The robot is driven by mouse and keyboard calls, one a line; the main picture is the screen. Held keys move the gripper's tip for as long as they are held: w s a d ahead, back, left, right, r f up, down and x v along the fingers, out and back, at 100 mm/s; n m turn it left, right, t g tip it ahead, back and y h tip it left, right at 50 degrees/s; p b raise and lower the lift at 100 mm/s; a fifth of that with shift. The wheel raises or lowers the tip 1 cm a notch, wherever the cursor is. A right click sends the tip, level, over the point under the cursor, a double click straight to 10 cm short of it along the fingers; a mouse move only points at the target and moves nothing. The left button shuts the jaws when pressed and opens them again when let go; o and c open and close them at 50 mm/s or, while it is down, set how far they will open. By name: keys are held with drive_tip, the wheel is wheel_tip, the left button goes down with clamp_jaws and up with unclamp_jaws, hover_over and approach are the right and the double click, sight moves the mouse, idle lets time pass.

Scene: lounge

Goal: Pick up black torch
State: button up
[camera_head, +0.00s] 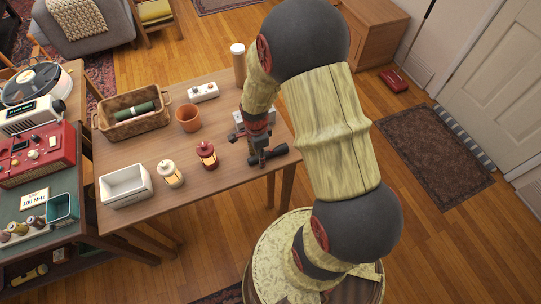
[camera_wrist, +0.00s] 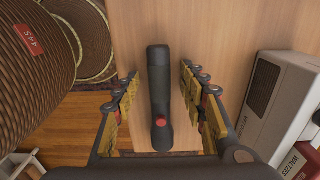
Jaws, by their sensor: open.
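The black torch (camera_head: 274,154) lies on the wooden table (camera_head: 222,167) near its front right edge. In the wrist view the torch (camera_wrist: 159,92) lies lengthwise between my fingers, with a red button near its lower end. My gripper (camera_head: 260,152) is open above the torch. In the wrist view my gripper (camera_wrist: 160,76) has one finger on each side of the torch, with a visible gap on both sides. My arm hides part of the table's right side in the head view.
A red lantern (camera_head: 206,155) and a cream lantern (camera_head: 170,174) stand left of my gripper. In the wrist view, a woven cylinder (camera_wrist: 30,55) and a white box (camera_wrist: 290,105) flank my fingers.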

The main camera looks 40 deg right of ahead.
drive_tip(key=c, duration=0.3)
drive_tip(key=c, duration=0.7)
clamp_jaws()
